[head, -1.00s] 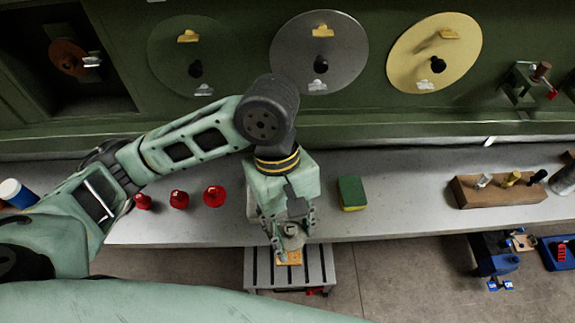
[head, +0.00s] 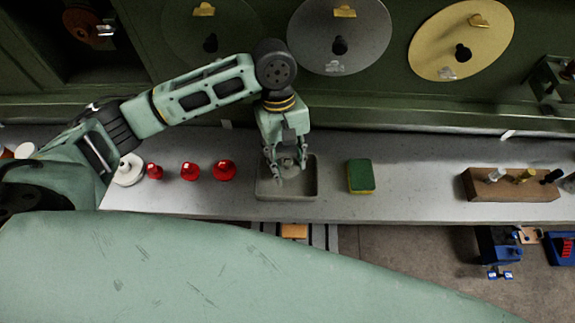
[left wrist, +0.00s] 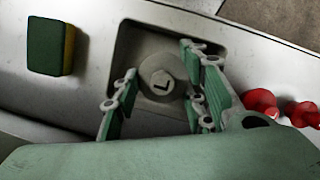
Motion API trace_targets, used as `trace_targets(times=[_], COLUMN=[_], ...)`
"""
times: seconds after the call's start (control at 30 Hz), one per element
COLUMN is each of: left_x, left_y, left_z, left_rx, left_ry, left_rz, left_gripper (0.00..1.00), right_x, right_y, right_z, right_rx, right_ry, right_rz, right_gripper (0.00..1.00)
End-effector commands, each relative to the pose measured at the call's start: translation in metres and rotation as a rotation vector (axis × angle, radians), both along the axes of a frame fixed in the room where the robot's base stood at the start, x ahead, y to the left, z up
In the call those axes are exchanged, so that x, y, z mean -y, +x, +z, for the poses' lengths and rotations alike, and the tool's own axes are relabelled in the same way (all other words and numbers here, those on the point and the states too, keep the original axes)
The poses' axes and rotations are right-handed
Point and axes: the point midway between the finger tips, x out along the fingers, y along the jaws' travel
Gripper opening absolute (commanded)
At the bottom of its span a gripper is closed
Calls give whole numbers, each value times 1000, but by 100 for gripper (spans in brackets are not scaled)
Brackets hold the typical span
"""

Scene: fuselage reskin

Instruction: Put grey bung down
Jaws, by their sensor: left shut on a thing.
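The grey bung (left wrist: 162,80) is a round grey piece with a dark L-shaped mark on its top, seen in the left wrist view. My left gripper (head: 286,168) is shut on it, with a finger on either side. In the head view the bung (head: 287,163) is small and partly hidden by the fingers. It is over a shallow grey tray (head: 288,196) set on the bench; the tray's rim also shows in the left wrist view (left wrist: 122,45). I cannot tell whether the bung touches the tray floor. My right gripper is not in view.
Red bungs (head: 190,171) and a white one (head: 128,170) stand left of the tray. A green and yellow sponge (head: 361,176) lies to its right. A wooden block (head: 510,185) with several pegs is further right. A large pale green panel (head: 200,265) fills the foreground.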

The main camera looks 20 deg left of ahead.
Motion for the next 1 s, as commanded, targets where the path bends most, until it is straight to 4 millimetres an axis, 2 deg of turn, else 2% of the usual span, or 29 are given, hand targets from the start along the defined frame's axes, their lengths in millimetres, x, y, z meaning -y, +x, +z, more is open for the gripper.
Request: trace_targets(times=[0.23,0.63,0.67,0.87,1.0], left_x=[-1,0,0,0,0], left_y=[-1,-1,-1,-1,-1], left_z=[-31,-36,-36,-36,-36], left_rx=[-3,-3,-1,-1,-1], left_ry=[2,2,2,2,2], left_rz=[1,0,0,0,0], left_gripper=[9,9,42,58,58], right_x=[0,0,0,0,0], right_y=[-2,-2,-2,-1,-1], right_z=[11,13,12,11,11], right_rx=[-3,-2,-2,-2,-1], right_ry=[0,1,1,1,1], right_rz=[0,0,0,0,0], right_gripper=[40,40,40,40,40])
